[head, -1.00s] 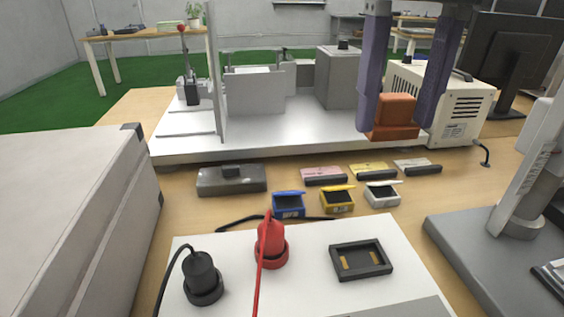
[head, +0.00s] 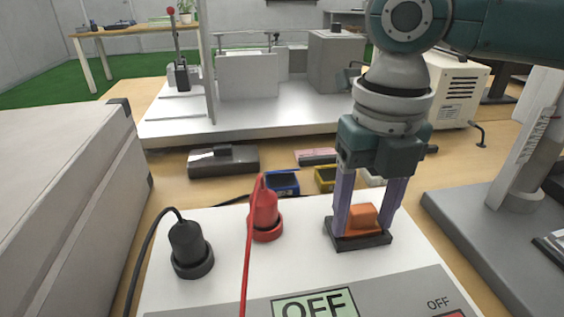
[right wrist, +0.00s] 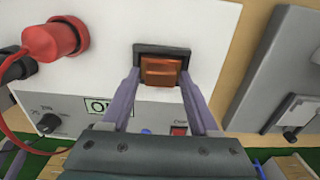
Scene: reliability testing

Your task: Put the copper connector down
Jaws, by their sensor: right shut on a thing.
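The copper connector (head: 361,218) is an orange-brown block. It sits in or just over the black square holder (head: 361,242) on the white panel of the tester; the exact contact at its base cannot be told. My right gripper (head: 368,222) points down with its purple fingers on either side of the connector, shut on it. The right wrist view shows the connector (right wrist: 160,71) between the fingertips, within the holder's dark frame (right wrist: 160,50). My left gripper is not in view.
A red plug (head: 264,215) and a black plug (head: 189,248) with cables stand left of the holder on the white panel (head: 300,240). Small blue (head: 282,183) and yellow (head: 325,178) boxes lie behind. A grey stand base (head: 490,225) is at right.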

